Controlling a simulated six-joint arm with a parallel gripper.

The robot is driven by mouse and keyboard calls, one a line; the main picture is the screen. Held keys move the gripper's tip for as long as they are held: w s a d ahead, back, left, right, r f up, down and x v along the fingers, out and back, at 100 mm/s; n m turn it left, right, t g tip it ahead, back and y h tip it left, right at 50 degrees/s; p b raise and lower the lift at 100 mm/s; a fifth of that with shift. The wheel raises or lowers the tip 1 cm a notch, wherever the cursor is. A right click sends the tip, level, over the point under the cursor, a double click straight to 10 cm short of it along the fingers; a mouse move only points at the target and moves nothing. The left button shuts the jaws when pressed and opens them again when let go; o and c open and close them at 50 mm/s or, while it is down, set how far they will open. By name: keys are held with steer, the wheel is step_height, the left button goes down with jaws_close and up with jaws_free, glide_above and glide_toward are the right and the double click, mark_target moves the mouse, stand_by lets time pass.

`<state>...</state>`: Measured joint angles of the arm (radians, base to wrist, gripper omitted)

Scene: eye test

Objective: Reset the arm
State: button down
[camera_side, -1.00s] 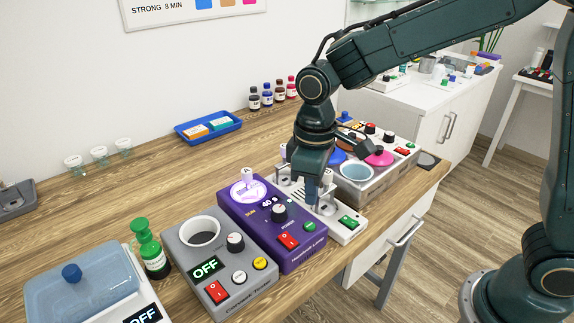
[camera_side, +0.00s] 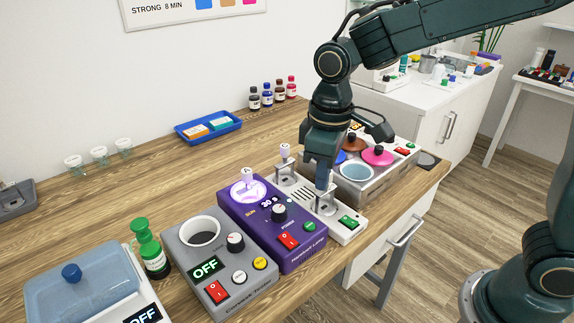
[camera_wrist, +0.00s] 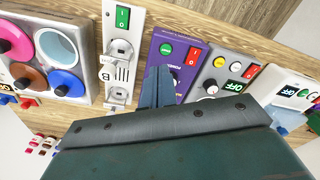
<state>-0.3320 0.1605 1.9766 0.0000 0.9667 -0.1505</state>
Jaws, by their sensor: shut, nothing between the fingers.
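My gripper (camera_side: 322,186) is shut and empty, with its fingers pointing down above the white two-slot device (camera_side: 343,236). In the wrist view the shut blue-grey fingers (camera_wrist: 158,88) lie in front of the purple lamp unit (camera_wrist: 160,47), next to the white device (camera_wrist: 118,73). From the side, the purple lamp unit (camera_side: 306,262) stands to the left of my gripper, with a lit lilac disc and a readout that looks like 30 s. I cannot tell the exact gap between fingertips and the white device.
A grey tester (camera_side: 256,279) reading OFF, a green-capped bottle (camera_side: 153,258) and a clear-lidded box (camera_side: 50,291) stand to the left. A multi-well unit (camera_side: 378,187) with colored lids is close on the right. Behind are a blue tray (camera_side: 208,139) and open wooden tabletop (camera_side: 140,190).

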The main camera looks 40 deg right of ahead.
steer(key=s+d+r+m+t, duration=0.2)
steer(key=s+d+r, duration=0.1)
steer(key=s+d, duration=0.3)
steer(key=s+d+r+m+t, duration=0.3)
steer(key=s+d, duration=0.3)
steer(key=s, duration=0.5)
steer(key=shift+s+r+m, duration=0.25)
steer(key=shift+r+m, duration=0.05)
steer(key=shift+r, duration=0.2)
steer(key=shift+d, duration=0.1)
stand_by(5.7)
